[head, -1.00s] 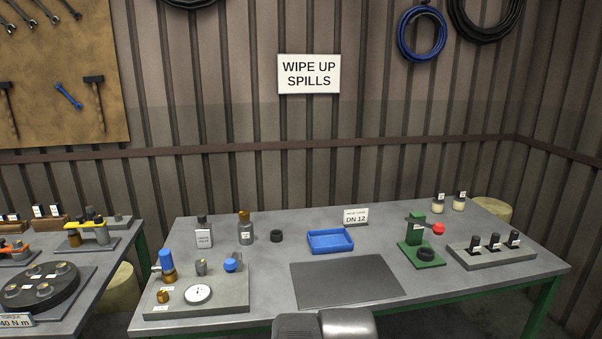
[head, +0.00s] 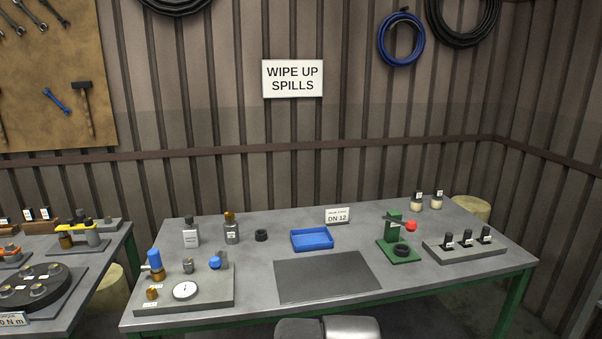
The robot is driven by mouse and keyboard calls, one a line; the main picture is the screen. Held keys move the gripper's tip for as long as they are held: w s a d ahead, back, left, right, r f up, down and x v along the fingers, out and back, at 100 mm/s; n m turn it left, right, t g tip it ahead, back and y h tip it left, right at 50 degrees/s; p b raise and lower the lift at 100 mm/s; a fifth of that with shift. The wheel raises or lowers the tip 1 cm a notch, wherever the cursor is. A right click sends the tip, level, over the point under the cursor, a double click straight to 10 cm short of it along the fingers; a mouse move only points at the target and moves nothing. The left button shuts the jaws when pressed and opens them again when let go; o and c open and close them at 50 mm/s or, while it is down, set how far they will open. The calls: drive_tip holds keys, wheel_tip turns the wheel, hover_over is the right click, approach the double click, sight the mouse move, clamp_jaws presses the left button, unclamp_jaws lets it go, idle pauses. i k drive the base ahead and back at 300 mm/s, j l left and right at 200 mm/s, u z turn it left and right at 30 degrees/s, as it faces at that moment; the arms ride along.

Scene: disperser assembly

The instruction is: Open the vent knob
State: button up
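A grey base plate (head: 210,299) on the left of the bench carries small fittings. They are a blue-topped brass fitting (head: 155,262), a grey fitting (head: 188,267), a round blue knob (head: 215,262) on a grey block, a small brass piece (head: 152,293) and a white dial (head: 185,290). The labels are too small to read, so I cannot tell which one is the vent knob or whether it is open. My gripper is not in view; only a grey and dark part of my own body shows at the bottom edge.
The bench (head: 240,308) also holds a dark mat (head: 327,277), a blue tray (head: 312,239), two bottles (head: 232,231), a black ring (head: 261,236), a green press with a red ball (head: 411,226) and a rack (head: 465,246). Another table (head: 70,285) stands left.

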sight(152, 293)
drive_tip(key=u, duration=1.2)
drive_tip(key=i+j+u, duration=0.15)
drive_tip(key=i+u, duration=0.65)
